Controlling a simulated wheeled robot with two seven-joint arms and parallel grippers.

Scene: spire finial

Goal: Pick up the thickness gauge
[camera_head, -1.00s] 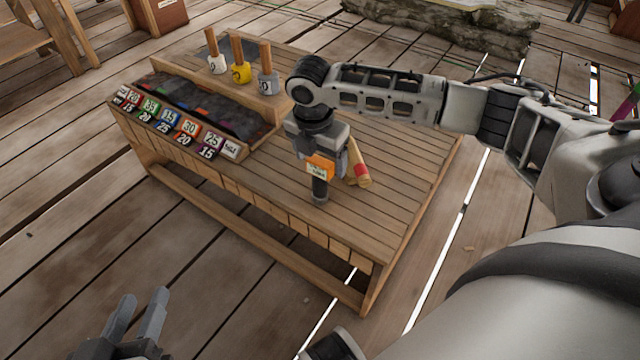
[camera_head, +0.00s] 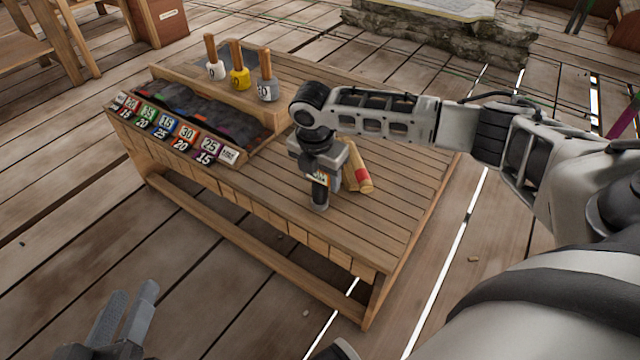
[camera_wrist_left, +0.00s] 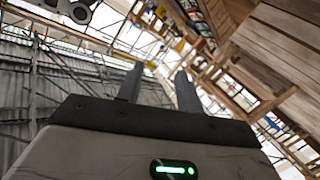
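A small upright tool with a dark cylindrical end (camera_head: 320,197) and a pale label stands at the bench's near right part. It may be the thickness gauge, but I cannot read its label. My right gripper (camera_head: 318,182) points down right at this tool and covers its upper part. Whether its fingers touch or grip it is hidden. My left gripper (camera_head: 128,310) is low at the bottom left, away from the bench. Its two fingers stand apart and empty, as in the left wrist view (camera_wrist_left: 158,85).
A wooden bench (camera_head: 400,215) carries a sloped bin with numbered labels (camera_head: 175,135). Several wooden-handled tools (camera_head: 238,68) stand in a row at the back. A pale wooden piece with a red band (camera_head: 360,178) lies just right of my right gripper.

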